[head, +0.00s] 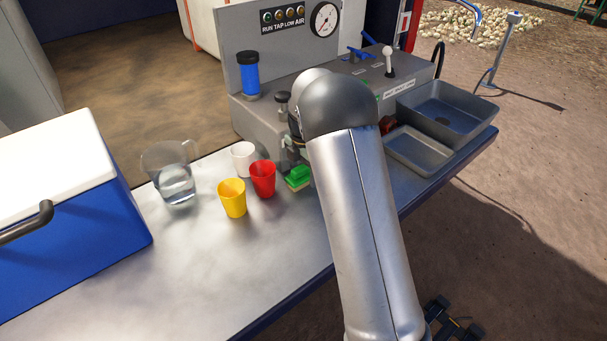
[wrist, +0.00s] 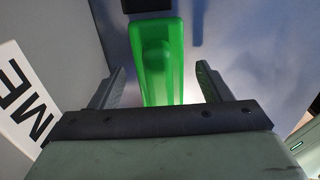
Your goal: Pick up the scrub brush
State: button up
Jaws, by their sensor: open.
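The scrub brush (head: 298,176) has a green top and a yellowish underside. In the head view it lies on the metal table, right of the red cup and at the foot of the grey machine. In the wrist view its long green body (wrist: 157,55) extends away from my gripper (wrist: 161,72). The two fingers are spread on either side of the brush's near end, with a gap on each side, so my gripper is open and empty. In the head view my arm hides most of my gripper and perhaps part of the brush.
A red cup (head: 262,180), a yellow cup (head: 232,198) and a white cup (head: 243,158) stand close left of the brush. A clear pitcher (head: 173,185) and a blue cooler (head: 75,235) are farther left. The grey machine (head: 250,110) rises behind; grey basins (head: 415,152) sit right.

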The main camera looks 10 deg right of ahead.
jog(key=shift+f, duration=0.5)
jog(key=c, duration=1.1)
jog(key=shift+r, duration=0.1)
